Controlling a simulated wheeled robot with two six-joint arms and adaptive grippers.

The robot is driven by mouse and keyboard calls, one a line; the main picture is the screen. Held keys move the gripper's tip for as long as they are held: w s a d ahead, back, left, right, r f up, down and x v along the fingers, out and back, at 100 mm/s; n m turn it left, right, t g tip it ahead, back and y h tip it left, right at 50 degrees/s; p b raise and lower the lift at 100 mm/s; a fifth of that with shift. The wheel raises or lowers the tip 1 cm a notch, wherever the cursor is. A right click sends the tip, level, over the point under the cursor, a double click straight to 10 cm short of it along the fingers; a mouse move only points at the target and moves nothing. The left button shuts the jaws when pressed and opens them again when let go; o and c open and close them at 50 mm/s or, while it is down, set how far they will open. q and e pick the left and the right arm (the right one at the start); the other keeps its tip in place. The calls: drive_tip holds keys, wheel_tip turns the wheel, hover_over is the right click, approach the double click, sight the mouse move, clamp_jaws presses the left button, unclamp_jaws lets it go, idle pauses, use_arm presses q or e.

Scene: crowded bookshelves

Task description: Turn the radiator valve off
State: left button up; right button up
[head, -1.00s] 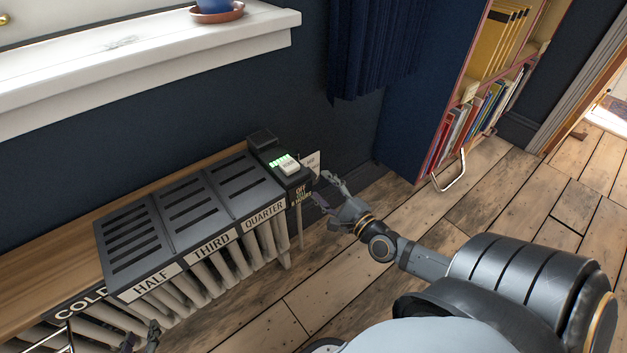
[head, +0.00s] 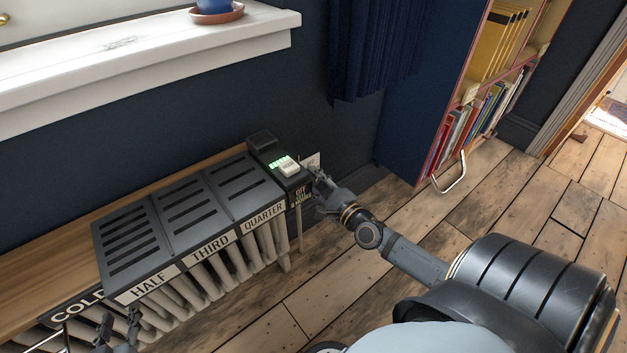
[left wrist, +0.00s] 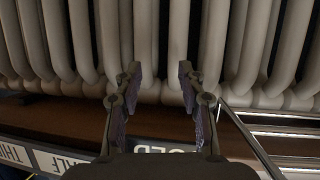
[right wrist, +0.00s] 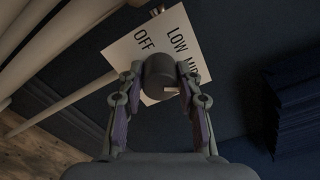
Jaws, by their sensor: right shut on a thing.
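The radiator valve (right wrist: 159,72) is a dark round knob with a pale mark on its lower right side. Behind it is a white plate (right wrist: 121,50) reading OFF, LOW and MID, partly hidden by the knob and fingers. My right gripper (right wrist: 160,84) is shut on the knob, one finger on each side. In the head view my right gripper (head: 317,182) is at the radiator's right end and hides the knob. The radiator (head: 240,255) has pale columns. My left gripper (head: 119,322) is open and empty in front of the columns, as the left wrist view (left wrist: 158,82) also shows.
A dark slotted cover (head: 190,217) labelled HALF, THIRD and QUARTER lies over the radiator. A small box with green lights (head: 281,165) sits at its right end. A bookshelf (head: 455,130) stands beyond. The wooden floor (head: 340,270) in front is clear.

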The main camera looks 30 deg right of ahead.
drive_tip(key=shift+c, duration=1.2)
